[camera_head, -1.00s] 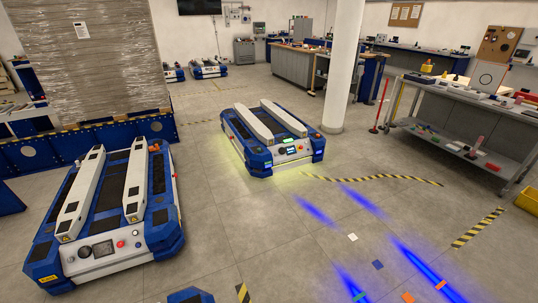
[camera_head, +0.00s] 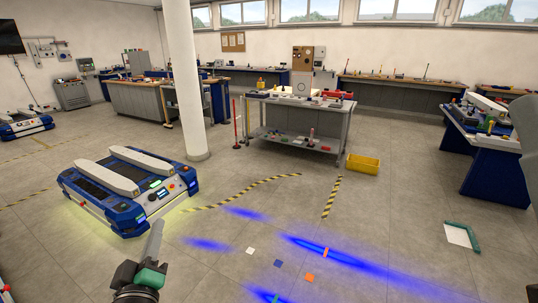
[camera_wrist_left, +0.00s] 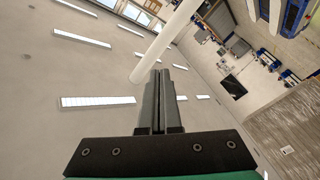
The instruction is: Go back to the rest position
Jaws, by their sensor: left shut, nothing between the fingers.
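My left gripper (camera_head: 157,226) shows at the bottom left of the head view, pointing up above the floor, with nothing held. In the left wrist view its two dark fingers (camera_wrist_left: 159,74) are pressed together and empty, with the ceiling behind them. It is apart from everything around it. My right gripper is not in view.
A blue and white lift cart (camera_head: 128,190) stands on the floor at the left, beyond my left gripper. The middle floor is open, with small coloured squares and blue light streaks.

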